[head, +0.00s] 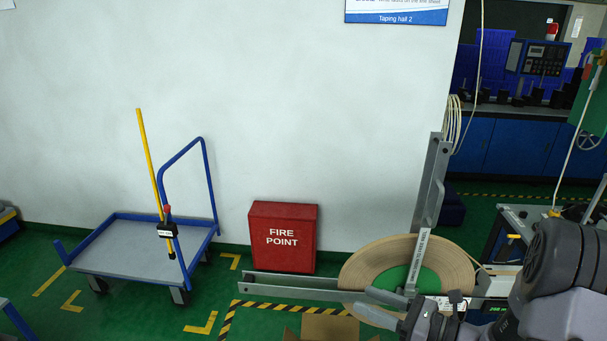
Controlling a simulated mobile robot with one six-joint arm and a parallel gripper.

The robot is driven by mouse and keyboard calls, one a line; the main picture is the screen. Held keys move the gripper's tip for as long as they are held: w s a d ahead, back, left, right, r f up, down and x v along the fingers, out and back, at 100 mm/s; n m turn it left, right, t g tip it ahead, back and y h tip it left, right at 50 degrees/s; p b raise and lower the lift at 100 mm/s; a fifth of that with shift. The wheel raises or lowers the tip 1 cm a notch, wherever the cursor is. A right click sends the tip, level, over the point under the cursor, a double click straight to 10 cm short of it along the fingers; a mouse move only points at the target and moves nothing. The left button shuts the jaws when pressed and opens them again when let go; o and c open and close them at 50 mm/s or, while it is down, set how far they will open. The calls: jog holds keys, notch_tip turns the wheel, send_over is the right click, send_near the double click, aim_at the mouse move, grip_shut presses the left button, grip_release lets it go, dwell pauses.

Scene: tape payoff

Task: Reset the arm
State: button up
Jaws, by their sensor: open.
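My arm comes in from the lower right, and my gripper (366,301) points left. Its two grey fingers are apart, with nothing seen held between them. It shows in front of the lower part of a large tan tape roll (453,262), which has a green centre (388,281). The roll lies on a payoff stand with grey arms (290,283), one running left and one rising behind it. My gripper and arm hide part of the roll's lower edge. I cannot tell whether the gripper touches the roll.
An open cardboard box (330,327) is at the bottom edge, left of my gripper. A red fire point box (283,237) stands by the wall. A blue-framed trolley (135,250) is at left. A machine bench (520,220) is at right.

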jog(key=s+a+r+n+g+h, duration=0.35)
jog(key=s+a+n+g, duration=0.2)
jog(key=s+n, duration=0.25)
jog(key=s+a+r+n+g+h, duration=0.2)
jog(key=s+a+r+n+g, duration=0.25)
jog(key=s+a+n, duration=0.3)
jog(key=s+d+r+n+t+h, duration=0.4)
jog(key=s+n+t+h, duration=0.1)
jog(key=s+n+h, duration=0.1)
jog(key=shift+s+d+r+n, duration=0.25)
jog(key=shift+d+n, duration=0.1)
jog(key=shift+n, duration=0.5)
